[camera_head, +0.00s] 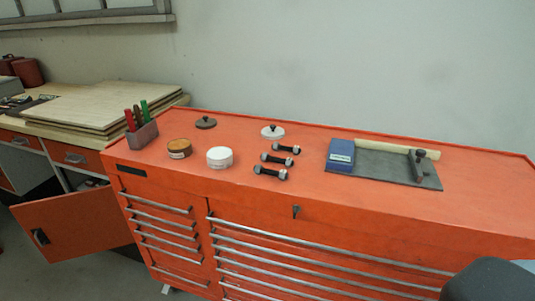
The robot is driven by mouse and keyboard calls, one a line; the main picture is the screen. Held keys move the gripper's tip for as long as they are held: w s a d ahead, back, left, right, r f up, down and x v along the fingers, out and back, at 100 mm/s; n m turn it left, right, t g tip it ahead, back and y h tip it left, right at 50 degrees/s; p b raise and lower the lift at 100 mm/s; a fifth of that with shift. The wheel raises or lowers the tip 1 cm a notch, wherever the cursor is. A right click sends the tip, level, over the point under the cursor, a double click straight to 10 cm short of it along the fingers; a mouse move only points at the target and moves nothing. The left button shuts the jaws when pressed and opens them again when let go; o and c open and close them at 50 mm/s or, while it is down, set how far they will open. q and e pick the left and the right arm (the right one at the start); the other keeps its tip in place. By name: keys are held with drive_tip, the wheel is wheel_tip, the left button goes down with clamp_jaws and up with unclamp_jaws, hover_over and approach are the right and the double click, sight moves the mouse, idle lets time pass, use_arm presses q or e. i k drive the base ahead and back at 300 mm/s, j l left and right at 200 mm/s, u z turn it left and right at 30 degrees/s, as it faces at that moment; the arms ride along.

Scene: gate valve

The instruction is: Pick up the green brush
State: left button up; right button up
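A green handle (145,109), which appears to be the green brush, stands upright in a small grey-mauve holder (143,136) at the left end of the orange tool cabinet. A red handle (130,120) and a brown handle (138,115) stand beside it in the same holder. The lower part of the green one is hidden inside the holder. Neither of my grippers is in view.
The orange cabinet top (310,210) bears a brown round container (179,149), a white one (219,158), two lids, several black-and-silver bolt-like parts, and a dark tray (385,174) with a blue box (340,155). Wooden boards (100,103) lie behind left. A cabinet door (75,222) hangs open.

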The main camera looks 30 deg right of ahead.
sight(143, 103)
drive_tip(key=i+j+u, duration=0.2)
drive_tip(key=i+u, duration=0.6)
drive_tip(key=i+j, duration=0.05)
drive_tip(key=i, duration=0.05)
